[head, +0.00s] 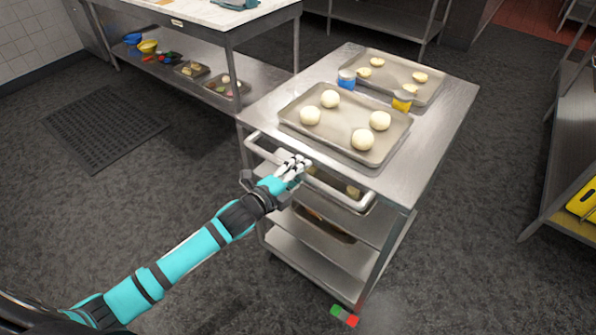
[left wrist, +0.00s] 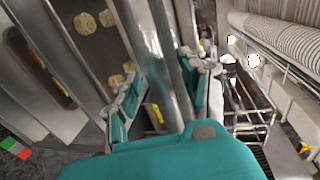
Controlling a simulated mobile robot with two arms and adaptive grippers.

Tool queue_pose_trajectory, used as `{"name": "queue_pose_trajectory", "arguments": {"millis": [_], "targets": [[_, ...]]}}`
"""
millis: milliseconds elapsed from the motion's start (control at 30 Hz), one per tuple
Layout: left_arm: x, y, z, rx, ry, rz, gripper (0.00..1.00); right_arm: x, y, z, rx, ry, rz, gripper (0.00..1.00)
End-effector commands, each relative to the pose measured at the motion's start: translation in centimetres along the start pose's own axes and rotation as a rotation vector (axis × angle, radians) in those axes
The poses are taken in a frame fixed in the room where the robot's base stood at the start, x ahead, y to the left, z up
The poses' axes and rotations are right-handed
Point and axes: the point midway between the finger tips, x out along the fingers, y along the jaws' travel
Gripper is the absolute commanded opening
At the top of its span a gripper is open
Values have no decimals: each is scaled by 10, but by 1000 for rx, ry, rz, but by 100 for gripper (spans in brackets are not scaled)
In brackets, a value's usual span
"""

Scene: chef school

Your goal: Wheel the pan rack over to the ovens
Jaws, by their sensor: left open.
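The pan rack is a steel cart (head: 440,135) with a flat top, a front handle bar (head: 325,188) and lower shelves. On top are a front tray (head: 338,141) with several dough balls and a back tray (head: 432,92) with more pieces. My left gripper (head: 294,167) is at the left part of the handle. In the left wrist view, the bar (left wrist: 158,45) runs between the fingers of my left gripper (left wrist: 163,85), which are open around it. Whether they touch it I cannot tell. My right gripper is out of view. I cannot make out the ovens.
A blue-labelled jar (head: 346,80) and a yellow one (head: 402,101) stand on the cart top. A marble-topped table (head: 215,14) stands close behind left. A steel counter (head: 568,150) is at the right edge. A dark mat (head: 105,127) lies left. Floor is clear between cart and counter.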

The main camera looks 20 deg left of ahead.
Motion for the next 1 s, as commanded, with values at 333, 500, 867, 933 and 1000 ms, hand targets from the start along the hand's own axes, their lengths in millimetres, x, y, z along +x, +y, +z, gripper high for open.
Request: {"name": "queue_pose_trajectory", "arguments": {"millis": [333, 500, 867, 933, 1000], "targets": [[1, 0, 0, 0, 0, 0, 32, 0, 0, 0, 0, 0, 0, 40], [0, 0, 0, 0, 0, 0, 10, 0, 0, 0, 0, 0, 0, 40], [0, 1, 0, 0, 0, 1, 0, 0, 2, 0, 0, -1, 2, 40], [0, 1, 0, 0, 0, 1, 0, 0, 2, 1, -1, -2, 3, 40], [0, 1, 0, 0, 0, 2, 0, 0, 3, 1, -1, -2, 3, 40]]}}
